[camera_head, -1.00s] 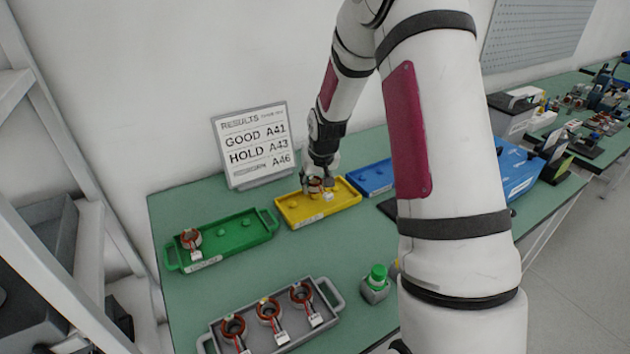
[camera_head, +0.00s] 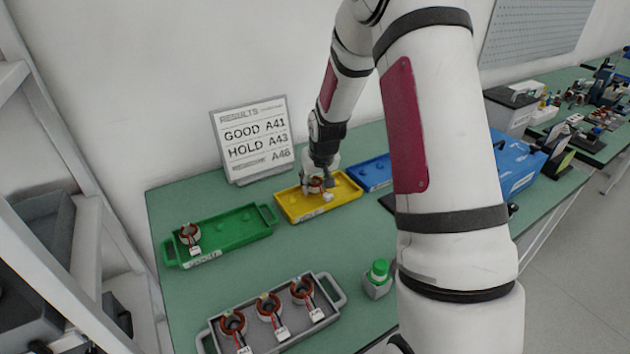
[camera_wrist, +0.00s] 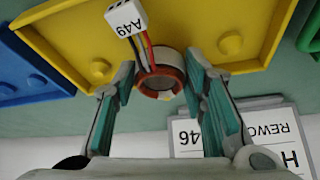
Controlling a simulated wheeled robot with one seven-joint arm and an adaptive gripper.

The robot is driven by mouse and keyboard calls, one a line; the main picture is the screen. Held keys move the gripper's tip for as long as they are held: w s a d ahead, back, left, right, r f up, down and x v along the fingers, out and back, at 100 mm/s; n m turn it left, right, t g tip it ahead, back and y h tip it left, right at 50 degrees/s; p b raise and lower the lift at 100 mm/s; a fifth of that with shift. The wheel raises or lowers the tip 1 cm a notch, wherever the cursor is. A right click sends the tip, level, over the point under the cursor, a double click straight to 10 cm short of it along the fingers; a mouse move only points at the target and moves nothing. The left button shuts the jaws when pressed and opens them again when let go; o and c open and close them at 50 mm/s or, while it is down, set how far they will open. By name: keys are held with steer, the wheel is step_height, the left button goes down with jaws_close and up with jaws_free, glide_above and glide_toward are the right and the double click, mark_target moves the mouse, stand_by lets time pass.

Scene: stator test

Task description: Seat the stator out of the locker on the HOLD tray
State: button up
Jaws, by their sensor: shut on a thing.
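A stator (camera_wrist: 160,85), a copper-wound ring with a white tagged connector (camera_wrist: 126,17) on coloured wires, is between the fingers of my gripper (camera_wrist: 162,78). The tag appears to read A49. My gripper, also in the head view (camera_head: 318,184), is shut on the stator over the yellow tray (camera_head: 349,190). The stator is at the tray's middle; I cannot tell whether it touches the tray floor. The yellow tray has raised round pegs (camera_wrist: 37,80); its label is too small to read. The locker cannot be made out.
A green tray (camera_head: 245,228) holds one stator at its left end. A grey tray (camera_head: 330,313) in front holds three stators. A blue tray (camera_head: 372,174) lies to the right. A results board (camera_head: 253,140) stands behind. A green-capped bottle (camera_head: 378,280) is at front right.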

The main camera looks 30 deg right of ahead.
steer(key=shift+f, duration=0.25)
stand_by(0.3)
steer(key=o, duration=1.2)
steer(key=shift+r, duration=0.1)
steer(key=shift+r+p, duration=1.15)
steer(key=shift+r, duration=1.3)
